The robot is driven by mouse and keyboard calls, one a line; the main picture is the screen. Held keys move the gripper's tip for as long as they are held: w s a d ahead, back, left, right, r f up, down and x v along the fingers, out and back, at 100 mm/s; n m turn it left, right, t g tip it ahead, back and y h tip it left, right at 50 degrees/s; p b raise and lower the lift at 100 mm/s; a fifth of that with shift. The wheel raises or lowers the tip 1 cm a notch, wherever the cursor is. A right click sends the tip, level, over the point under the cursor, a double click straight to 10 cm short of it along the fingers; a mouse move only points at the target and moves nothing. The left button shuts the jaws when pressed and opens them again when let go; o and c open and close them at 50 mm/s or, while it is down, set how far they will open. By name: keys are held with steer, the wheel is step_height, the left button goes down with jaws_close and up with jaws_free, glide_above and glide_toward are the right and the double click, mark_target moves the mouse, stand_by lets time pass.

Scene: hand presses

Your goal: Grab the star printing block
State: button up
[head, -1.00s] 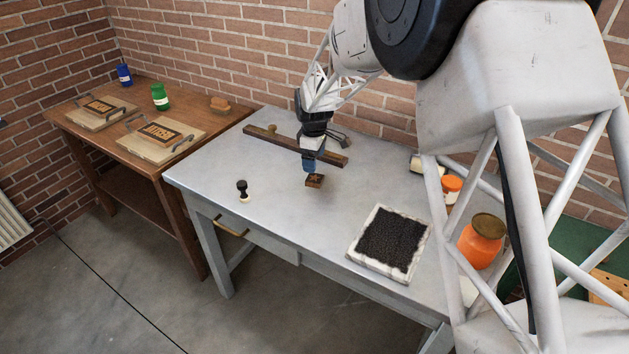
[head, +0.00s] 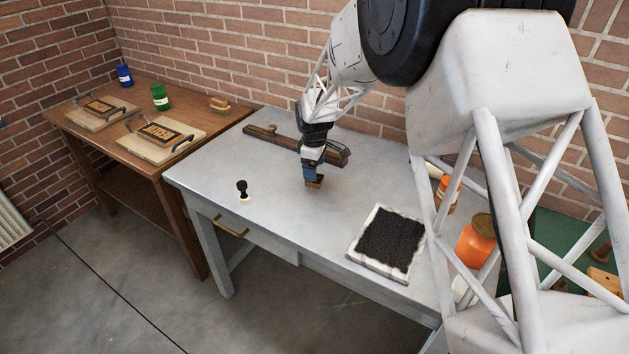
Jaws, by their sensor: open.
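In the head view a small brown block (head: 314,183), which I take to be the star printing block, lies on the grey metal table (head: 225,165). My gripper (head: 313,177) points down right at the block. My gripper is open. I cannot tell whether the fingers touch the block or how far they reach down its sides.
A wooden bar (head: 275,138) lies behind my gripper. A black-handled stamp (head: 242,190) stands front left. A black ink pad (head: 390,238) lies front right, with orange jars (head: 476,241) beyond it, partly behind my arm. The table between stamp and pad is clear.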

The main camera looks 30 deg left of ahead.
steer(key=shift+w+f, duration=0.15)
steer(key=shift+f, duration=2.05)
steer(key=c, duration=1)
steer(key=shift+r, duration=0.1)
steer(key=shift+r, duration=0.7)
step_height(320, 180, up, 2)
steer(key=shift+r, duration=0.1)
steer(key=s+d, duration=0.3)
steer(key=s, duration=0.1)
steer(key=s+d+r, duration=0.1)
steer(key=s+d, duration=0.2)
steer(key=d, duration=0.1)
steer(key=s+d, duration=0.4)
steer(key=shift+s+r, duration=0.15)
steer(key=shift+s, duration=0.2)
